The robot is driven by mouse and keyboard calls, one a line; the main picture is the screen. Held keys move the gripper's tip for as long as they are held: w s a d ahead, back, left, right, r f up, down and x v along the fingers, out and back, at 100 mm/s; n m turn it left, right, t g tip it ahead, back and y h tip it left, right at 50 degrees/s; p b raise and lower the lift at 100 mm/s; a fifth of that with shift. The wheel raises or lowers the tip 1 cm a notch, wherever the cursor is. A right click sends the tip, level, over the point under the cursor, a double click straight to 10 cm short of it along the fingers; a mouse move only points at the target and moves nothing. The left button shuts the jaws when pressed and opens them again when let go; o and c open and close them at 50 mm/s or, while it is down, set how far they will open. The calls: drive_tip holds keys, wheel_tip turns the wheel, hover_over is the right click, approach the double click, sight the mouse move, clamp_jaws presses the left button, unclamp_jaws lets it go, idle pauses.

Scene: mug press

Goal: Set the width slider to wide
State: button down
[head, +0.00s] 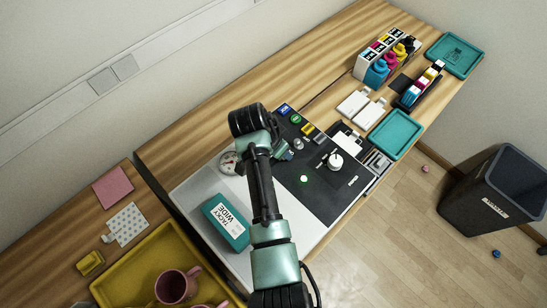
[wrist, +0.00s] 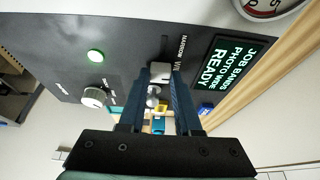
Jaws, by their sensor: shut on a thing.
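The width slider's pale knob (wrist: 159,71) sits between my two fingertips in the wrist view, beside the NARROW–WIDE lettering (wrist: 181,48) on the dark panel (wrist: 130,30). The knob is near the WIDE word, which one finger partly covers. My gripper (wrist: 161,77) is shut on the knob. The display (wrist: 228,62) reads "JOB BANDS PHOTO WIDE READY". In the head view my gripper (head: 284,152) is over the far left part of the panel (head: 325,195), and my arm hides the slider.
A green light (head: 304,179) glows on the panel. Teal trays (head: 395,134) stand right.

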drive_tip(key=shift+w+d, duration=0.25)
drive_tip(key=shift+d, duration=0.05)
drive_tip(key=shift+r, duration=0.1)
drive_tip(key=c, duration=0.6)
unclamp_jaws()
drive_tip(key=b+v, duration=0.1)
drive_tip(key=v, duration=1.1)
drive_tip(key=shift+r, duration=0.35)
drive_tip(key=shift+s+a, duration=0.1)
